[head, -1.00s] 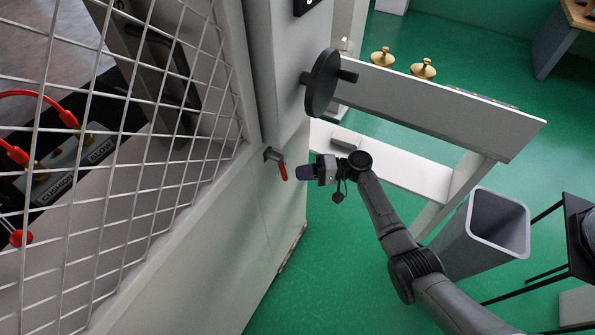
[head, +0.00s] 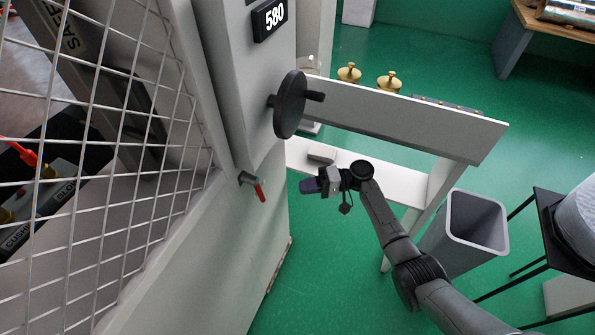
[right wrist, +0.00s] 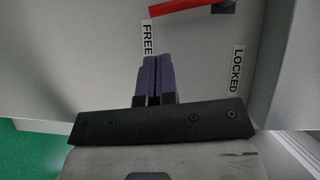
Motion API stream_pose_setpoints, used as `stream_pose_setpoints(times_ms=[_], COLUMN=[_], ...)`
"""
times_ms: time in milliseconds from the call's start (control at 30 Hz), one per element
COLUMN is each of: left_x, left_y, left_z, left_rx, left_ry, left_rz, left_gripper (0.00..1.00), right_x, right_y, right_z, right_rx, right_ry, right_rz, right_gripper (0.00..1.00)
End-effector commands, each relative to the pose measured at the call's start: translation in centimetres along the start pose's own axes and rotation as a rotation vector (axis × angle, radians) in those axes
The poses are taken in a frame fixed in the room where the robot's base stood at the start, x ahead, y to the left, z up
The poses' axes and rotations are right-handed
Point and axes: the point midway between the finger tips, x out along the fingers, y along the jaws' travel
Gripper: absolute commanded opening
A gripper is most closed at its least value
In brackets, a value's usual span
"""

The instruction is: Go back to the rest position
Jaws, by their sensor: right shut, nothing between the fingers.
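My right gripper (head: 309,186) is in the middle of the head view, to the right of the grey machine's side and apart from the red lever (head: 261,192). In the right wrist view its two purple fingers (right wrist: 155,75) are together with nothing between them. The red lever (right wrist: 187,6) lies beyond the fingertips there, near the FREE label (right wrist: 148,38) and the LOCKED label (right wrist: 237,70). In the head view the lever hangs down, slightly tilted. My left gripper is not in view.
A black handwheel (head: 289,104) juts from the machine above the lever. A wire mesh guard (head: 100,150) fills the left. A white bench (head: 400,125) with brass knobbed weights (head: 388,81) stands behind my right arm. A grey bin (head: 474,222) and black stand (head: 548,225) are at right.

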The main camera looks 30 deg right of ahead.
Motion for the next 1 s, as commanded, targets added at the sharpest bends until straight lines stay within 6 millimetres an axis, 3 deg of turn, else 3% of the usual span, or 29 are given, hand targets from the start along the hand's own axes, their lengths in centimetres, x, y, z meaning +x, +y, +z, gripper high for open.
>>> stream_pose_setpoints(times_ms=[267,400,500,567,767,867,1000], left_x=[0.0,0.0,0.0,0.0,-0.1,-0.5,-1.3], left_y=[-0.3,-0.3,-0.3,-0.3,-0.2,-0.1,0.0], left_z=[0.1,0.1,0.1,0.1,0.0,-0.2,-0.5], left_rx=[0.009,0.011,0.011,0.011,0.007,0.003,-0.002], left_ry=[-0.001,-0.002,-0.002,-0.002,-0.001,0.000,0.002], left_rz=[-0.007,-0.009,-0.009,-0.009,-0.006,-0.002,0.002], left_gripper=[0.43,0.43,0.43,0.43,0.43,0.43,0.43], right_x=[0.0,-0.1,-0.3,-0.5,-1.2,-1.7,-2.5], right_y=[0.2,1.8,1.5,0.7,-4.6,-6.6,-8.5], right_z=[0.1,0.4,0.1,-0.3,-1.1,0.6,5.5], right_rx=[0.014,-0.006,-0.107,-0.196,-0.535,-0.666,-0.799], right_ry=[-0.008,-0.031,-0.048,-0.050,0.027,0.092,0.181], right_rz=[0.014,0.154,0.337,0.468,0.891,1.070,1.267], right_gripper=[0.00,0.00,0.00,0.00,0.00,0.00,0.00])
